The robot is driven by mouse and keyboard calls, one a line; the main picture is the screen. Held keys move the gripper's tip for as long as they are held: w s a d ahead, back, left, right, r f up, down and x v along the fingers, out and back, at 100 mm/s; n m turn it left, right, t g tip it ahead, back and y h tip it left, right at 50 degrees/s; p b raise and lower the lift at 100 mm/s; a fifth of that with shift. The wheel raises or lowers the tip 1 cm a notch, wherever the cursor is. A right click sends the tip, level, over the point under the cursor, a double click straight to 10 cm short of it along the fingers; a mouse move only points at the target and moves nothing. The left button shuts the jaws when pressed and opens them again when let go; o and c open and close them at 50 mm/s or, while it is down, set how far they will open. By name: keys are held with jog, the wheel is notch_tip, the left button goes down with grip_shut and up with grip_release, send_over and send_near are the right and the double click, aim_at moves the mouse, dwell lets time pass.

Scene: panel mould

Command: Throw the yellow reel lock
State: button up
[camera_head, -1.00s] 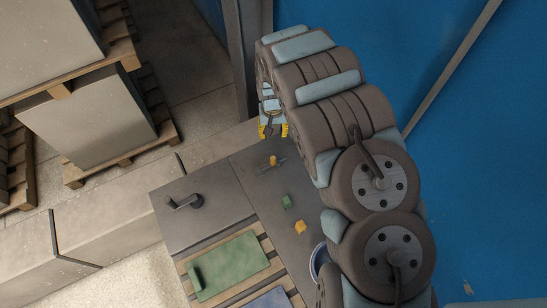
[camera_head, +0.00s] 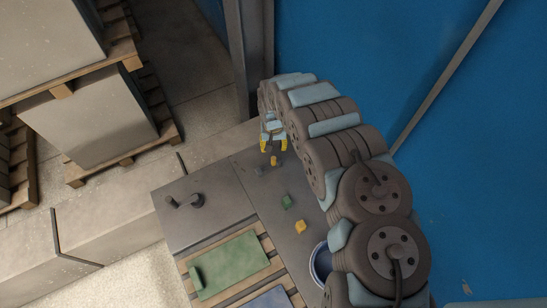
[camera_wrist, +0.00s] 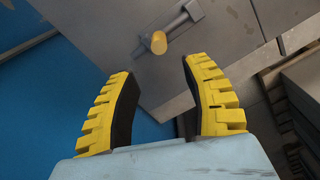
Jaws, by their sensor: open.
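The yellow reel lock shows in the wrist view as a yellow cylindrical knob (camera_wrist: 158,43) on a grey metal lever and bracket fixed to the grey panel. In the head view the small yellow knob (camera_head: 274,161) stands on the dark bench top, just below my gripper. My gripper (camera_wrist: 158,85) is open and empty, its two yellow ribbed fingers apart. The knob lies ahead of the fingertips, not between them. In the head view my gripper (camera_head: 274,146) hangs at the far end of the bench.
A green block (camera_head: 287,201) and a yellow block (camera_head: 300,226) sit on the bench, nearer than the knob. A blue-rimmed round container (camera_head: 320,262) is beside my arm. A dark crank (camera_head: 184,202) is at left. A green panel (camera_head: 234,264) lies on slats.

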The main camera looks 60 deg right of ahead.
aim_at(273, 157)
jog(key=shift+f, duration=3)
jog(key=shift+w+f, duration=0.1)
jog(key=shift+f, duration=1.1)
jog(key=shift+f, duration=0.1)
grip_shut()
